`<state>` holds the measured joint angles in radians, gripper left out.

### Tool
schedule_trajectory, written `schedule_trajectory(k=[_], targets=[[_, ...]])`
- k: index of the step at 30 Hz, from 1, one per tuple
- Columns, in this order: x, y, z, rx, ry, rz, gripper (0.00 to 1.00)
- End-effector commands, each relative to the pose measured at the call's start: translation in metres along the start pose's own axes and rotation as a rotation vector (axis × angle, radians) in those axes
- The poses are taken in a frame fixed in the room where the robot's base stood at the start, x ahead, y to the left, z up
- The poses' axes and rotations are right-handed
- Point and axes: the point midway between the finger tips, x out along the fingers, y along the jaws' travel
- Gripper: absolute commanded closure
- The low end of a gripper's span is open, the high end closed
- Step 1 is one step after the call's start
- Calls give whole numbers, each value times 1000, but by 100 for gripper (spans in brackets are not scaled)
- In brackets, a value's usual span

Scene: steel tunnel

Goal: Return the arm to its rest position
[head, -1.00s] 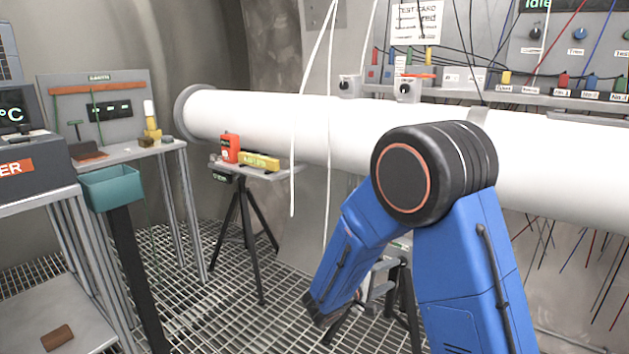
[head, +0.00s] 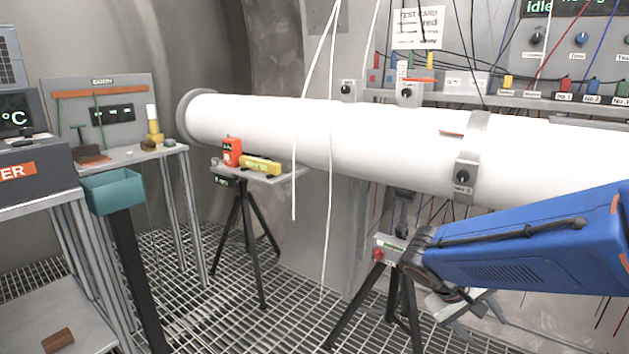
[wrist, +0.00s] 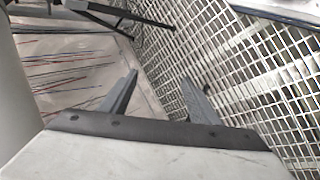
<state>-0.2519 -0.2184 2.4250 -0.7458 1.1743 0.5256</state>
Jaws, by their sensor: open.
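My blue arm reaches in from the right edge in the head view, in front of the white pipe (head: 380,150). Its wrist end is low, near a tripod. My gripper (wrist: 160,95) shows in the wrist view with its two grey fingers apart and nothing between them. Behind the fingers are the floor grating (wrist: 250,70) and a pale wall with thin coloured wires (wrist: 75,65).
A tripod (head: 395,285) with a small box stands by my arm's end. Another tripod table (head: 262,172) holds an orange device (head: 232,151) and a yellow one (head: 260,165). A teal bin (head: 113,190) and benches stand left. Cables hang before the pipe. The grating between is clear.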

Motion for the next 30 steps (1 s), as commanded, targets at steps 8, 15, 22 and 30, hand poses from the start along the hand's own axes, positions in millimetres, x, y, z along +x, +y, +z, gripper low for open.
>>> schedule_trajectory(k=[8,15,22,30], targets=[[-18,-8,53,82,47,-238,44],[-41,-22,86,149,143,-425,44],[-68,-34,107,209,270,-571,44],[-86,-41,116,242,359,-647,44]])
